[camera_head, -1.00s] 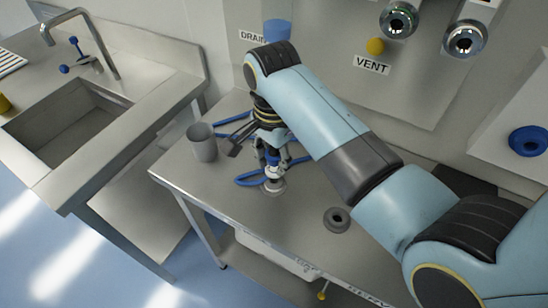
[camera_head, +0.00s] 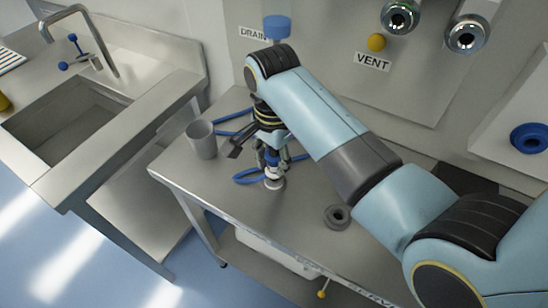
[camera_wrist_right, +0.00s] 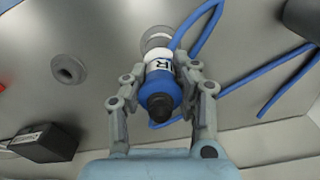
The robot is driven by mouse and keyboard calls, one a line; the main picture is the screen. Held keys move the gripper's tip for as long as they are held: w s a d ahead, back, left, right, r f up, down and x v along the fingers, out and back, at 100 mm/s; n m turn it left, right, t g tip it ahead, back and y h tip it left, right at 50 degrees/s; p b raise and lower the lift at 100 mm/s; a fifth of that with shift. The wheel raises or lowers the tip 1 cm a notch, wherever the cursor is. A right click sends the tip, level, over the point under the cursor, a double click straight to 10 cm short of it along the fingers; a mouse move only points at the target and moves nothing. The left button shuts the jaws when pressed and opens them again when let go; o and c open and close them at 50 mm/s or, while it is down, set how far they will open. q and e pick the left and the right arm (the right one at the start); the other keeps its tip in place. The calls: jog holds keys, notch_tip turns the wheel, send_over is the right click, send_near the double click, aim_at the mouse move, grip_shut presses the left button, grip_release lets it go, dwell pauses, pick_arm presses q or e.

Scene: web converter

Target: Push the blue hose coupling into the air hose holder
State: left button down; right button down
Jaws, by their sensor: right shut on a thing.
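My right gripper (camera_wrist_right: 160,98) is shut on the blue hose coupling (camera_wrist_right: 160,84), which shows between its fingers in the right wrist view. The coupling has a white label band and a dark end toward the wrist camera. Its far end is at a grey round holder (camera_wrist_right: 154,38) on the steel table; whether it is seated or only above it I cannot tell. In the head view the right gripper (camera_head: 272,160) points down over the grey holder (camera_head: 274,183), with the coupling partly hidden by it. My left gripper is not in view.
A blue hose (camera_head: 248,177) loops over the steel table (camera_head: 240,205). A grey cup (camera_head: 203,140) stands left of the gripper. A second grey ring (camera_head: 337,216) lies to the right. A black box (camera_wrist_right: 44,143) shows in the wrist view. A sink (camera_head: 70,120) is at left.

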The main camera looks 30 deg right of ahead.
jog(key=shift+f+b, duration=0.35)
jog(key=shift+f, duration=0.8)
dwell(0.4)
jog(key=c, duration=1)
grip_release()
jog(key=shift+o, duration=0.2)
jog(key=shift+r, duration=0.1)
notch_tip(320, 180, up, 11)
jog(key=shift+f, duration=0.2)
jog(key=shift+r, duration=0.6)
